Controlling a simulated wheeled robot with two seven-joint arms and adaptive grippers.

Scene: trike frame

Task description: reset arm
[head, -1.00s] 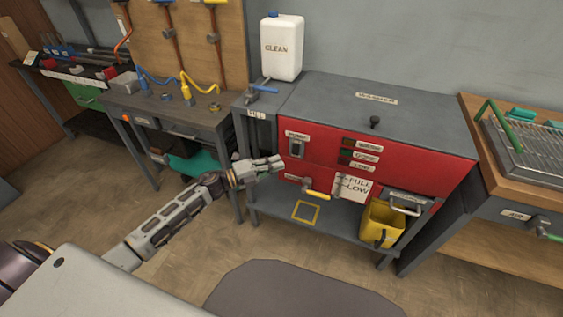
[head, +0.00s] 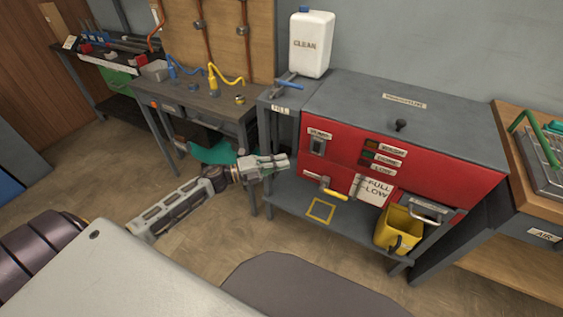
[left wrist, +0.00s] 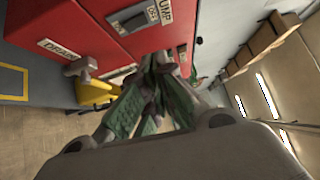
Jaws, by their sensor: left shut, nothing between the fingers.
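My left arm reaches in from the left in the head view. Its gripper (head: 286,163) is shut and empty, at the left end of the red washer front (head: 420,165), near the pump switch (head: 318,143). I cannot tell whether it touches the panel. In the left wrist view the shut fingers (left wrist: 155,75) point toward the red panel, with the pump switch (left wrist: 152,13) and the drain label (left wrist: 59,48) close by. My right gripper is not in view.
A yellow bucket (head: 395,232) hangs or stands at the washer's lower right. A yellow-handled valve (head: 327,190) sticks out below the panel. A white jug (head: 312,45) stands on the left counter. A workbench (head: 195,100) is further left. Floor in front is open.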

